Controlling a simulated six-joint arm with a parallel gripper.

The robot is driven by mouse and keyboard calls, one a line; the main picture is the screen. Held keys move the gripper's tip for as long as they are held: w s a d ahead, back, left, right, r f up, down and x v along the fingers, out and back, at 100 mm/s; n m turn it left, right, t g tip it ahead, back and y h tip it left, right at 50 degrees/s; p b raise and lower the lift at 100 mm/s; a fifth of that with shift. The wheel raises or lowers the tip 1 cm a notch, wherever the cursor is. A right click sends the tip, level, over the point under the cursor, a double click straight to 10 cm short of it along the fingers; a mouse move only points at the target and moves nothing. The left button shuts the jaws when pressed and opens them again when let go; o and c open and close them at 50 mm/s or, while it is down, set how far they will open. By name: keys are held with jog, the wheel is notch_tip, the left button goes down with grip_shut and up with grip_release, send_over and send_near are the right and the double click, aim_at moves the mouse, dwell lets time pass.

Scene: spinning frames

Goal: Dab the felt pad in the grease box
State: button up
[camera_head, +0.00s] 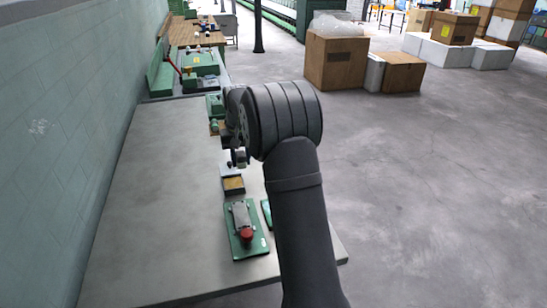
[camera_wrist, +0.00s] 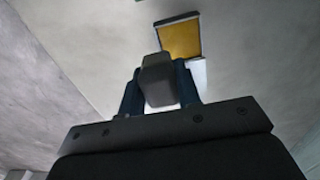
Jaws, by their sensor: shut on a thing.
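The grease box (camera_head: 233,191) is a small dark box with a yellow-brown fill, on the grey table. In the wrist view the grease box (camera_wrist: 180,17) shows beyond the fingertips, slightly right, with its yellow fill facing up. My gripper (camera_wrist: 158,85) is shut on a grey block (camera_wrist: 157,68), which looks to be the felt pad or its holder. The block's far face is hidden. In the head view my gripper (camera_head: 238,158) is small and partly behind my arm, near the far side of the box. The block appears apart from the box.
A pale piece (camera_wrist: 198,76) lies beside the box. A green plate (camera_head: 236,240) with a grey and red device stands nearer on the table (camera_head: 150,200). Another green item (camera_head: 266,211) is partly behind my arm. A green machine (camera_head: 214,104) stands beyond. The table's left side is clear.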

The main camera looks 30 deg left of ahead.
aim_at(233, 183)
jog(key=s+a, duration=0.2)
jog(key=shift+a+f, duration=0.3)
jog(key=shift+a, duration=0.1)
jog(key=shift+f, duration=2.85)
jog(key=shift+f, duration=0.6)
notch_tip(233, 183, up, 7)
dwell(0.5)
